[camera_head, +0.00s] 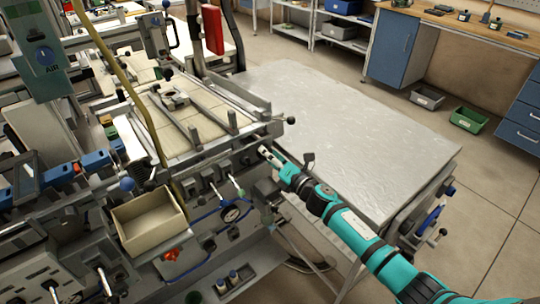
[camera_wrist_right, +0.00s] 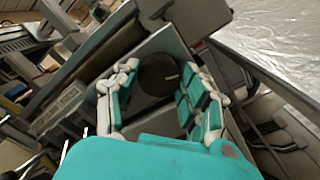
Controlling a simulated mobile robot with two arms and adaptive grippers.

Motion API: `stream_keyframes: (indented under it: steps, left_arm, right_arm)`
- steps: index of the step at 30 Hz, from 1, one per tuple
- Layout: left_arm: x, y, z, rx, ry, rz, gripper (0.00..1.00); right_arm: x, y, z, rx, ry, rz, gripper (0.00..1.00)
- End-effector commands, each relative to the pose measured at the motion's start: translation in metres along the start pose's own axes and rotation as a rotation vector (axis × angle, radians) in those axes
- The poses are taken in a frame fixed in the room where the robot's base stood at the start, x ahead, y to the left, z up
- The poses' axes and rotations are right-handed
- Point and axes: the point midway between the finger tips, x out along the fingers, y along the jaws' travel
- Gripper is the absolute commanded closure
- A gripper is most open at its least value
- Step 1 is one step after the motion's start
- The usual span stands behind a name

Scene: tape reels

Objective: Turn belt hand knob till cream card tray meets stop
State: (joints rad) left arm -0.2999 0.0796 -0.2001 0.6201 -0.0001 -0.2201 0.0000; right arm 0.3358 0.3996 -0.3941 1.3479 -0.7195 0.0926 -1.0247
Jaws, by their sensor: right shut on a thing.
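My right gripper (camera_head: 270,156) reaches in from the lower right to the front side of the machine, near the grey table's corner. In the right wrist view its fingers (camera_wrist_right: 160,95) are closed around a dark round knob (camera_wrist_right: 158,74), one on each side. The knob sits on a grey housing. In the head view the gripper mostly hides it. A cream open-topped tray (camera_head: 130,242) stands at the machine's front left and looks empty. I cannot tell which part is its stop. My left gripper is not in view.
A wide grey-topped table (camera_head: 350,130) stands right of the machine, close to my right arm. A cream belt bed (camera_head: 193,118) with rails lies behind the gripper. A gauge (camera_head: 231,213), blue hoses and several small levers crowd the machine front.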

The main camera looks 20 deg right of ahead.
Motion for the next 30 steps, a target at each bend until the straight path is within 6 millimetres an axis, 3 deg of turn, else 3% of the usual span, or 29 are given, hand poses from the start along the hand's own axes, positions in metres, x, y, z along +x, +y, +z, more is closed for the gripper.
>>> stream_keyframes:
  steps: [30]
  left_arm:
    - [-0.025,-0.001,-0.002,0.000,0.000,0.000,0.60]
  right_arm:
    - [0.000,-0.003,-0.001,0.950,-0.001,-0.003,0.88]
